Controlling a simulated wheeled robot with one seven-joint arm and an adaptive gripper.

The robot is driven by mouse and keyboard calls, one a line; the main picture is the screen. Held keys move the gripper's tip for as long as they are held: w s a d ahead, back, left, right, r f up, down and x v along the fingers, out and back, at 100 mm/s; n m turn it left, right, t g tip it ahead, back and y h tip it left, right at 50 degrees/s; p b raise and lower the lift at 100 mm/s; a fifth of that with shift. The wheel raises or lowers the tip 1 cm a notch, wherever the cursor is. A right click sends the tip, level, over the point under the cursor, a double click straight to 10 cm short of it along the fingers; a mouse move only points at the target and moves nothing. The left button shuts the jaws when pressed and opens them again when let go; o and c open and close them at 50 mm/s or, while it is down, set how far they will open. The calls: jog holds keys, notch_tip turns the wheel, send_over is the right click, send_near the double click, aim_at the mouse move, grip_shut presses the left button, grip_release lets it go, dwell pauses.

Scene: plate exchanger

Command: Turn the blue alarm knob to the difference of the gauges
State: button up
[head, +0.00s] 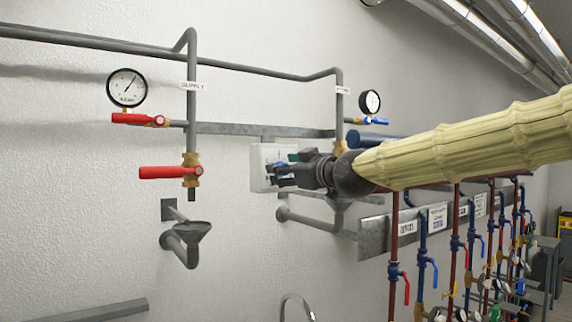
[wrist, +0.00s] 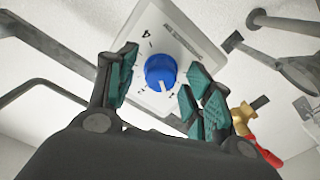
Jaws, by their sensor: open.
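The blue alarm knob (wrist: 161,71) sits on a white box (wrist: 150,42) with a dial plate, in the wrist view; a white mark shows on the knob's lower side. My gripper (wrist: 160,82) is open, its teal-padded fingers on either side of the knob; I cannot tell whether they touch it. In the head view my gripper (head: 277,173) is in front of the white box (head: 258,168) and partly covers it. The supply gauge (head: 127,87) is round and white, its needle pointing up and right. The second gauge (head: 370,102) is seen steeply from the side, so its reading is unclear.
Red lever handles (head: 140,119) and (head: 168,172) stick out left of the supply pipe. A blue lever (head: 372,121) is under the second gauge. A grey drain funnel (head: 188,232) is below left. Several red and blue valve pipes (head: 422,260) stand at right.

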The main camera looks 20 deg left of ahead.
jog(key=shift+c, duration=0.2)
jog(key=shift+a, duration=0.1)
jog(key=c, duration=1)
jog(key=shift+o, duration=0.2)
jog(key=shift+f+n+b, duration=0.15)
jog(key=shift+n+b, duration=0.15)
jog(key=shift+b, duration=0.3)
jog(key=o, duration=1)
